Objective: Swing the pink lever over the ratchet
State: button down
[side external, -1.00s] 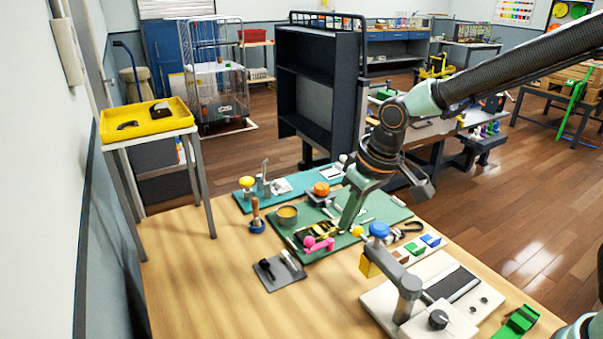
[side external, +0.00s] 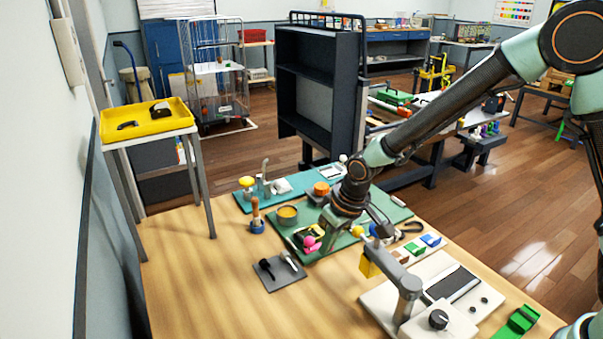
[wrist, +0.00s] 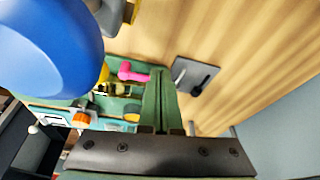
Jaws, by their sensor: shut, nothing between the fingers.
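The pink lever (side external: 311,243) sits at the front edge of the green board (side external: 285,225), with its round pink end showing. In the wrist view the pink lever (wrist: 131,72) lies just left of my fingertips. The dark and gold ratchet body (side external: 311,231) is behind it and partly hidden by my gripper. My gripper (side external: 327,250) is shut and empty, pointing down right beside the lever, to its right. The wrist view shows its two green fingers (wrist: 160,75) together. I cannot tell whether they touch the lever.
A blue round knob, large in the wrist view (wrist: 45,45), and a yellow block (side external: 369,266) stand to the right. The wooden table is clear at front left.

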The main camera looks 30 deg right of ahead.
aim_at(308, 239)
jog(key=shift+w+a+f, duration=0.1)
jog(key=shift+w, duration=0.45)
jog(key=shift+w+a+f, duration=0.1)
jog(key=shift+w, duration=0.45)
jog(key=shift+w+a+m, duration=0.2)
jog(key=shift+w+m, duration=0.2)
jog(key=shift+m, duration=0.3)
jog(key=shift+w+a, duration=0.25)
jog(key=shift+w, duration=1.3)
jog(key=shift+w+d, duration=0.25)
jog(key=shift+w, duration=0.65)
jog(key=shift+w+d, duration=0.55)
jog(key=shift+w, duration=0.25)
jog(key=shift+w+d+m, duration=0.25)
jog(key=shift+d+m, duration=0.05)
jog(key=shift+m, duration=0.3)
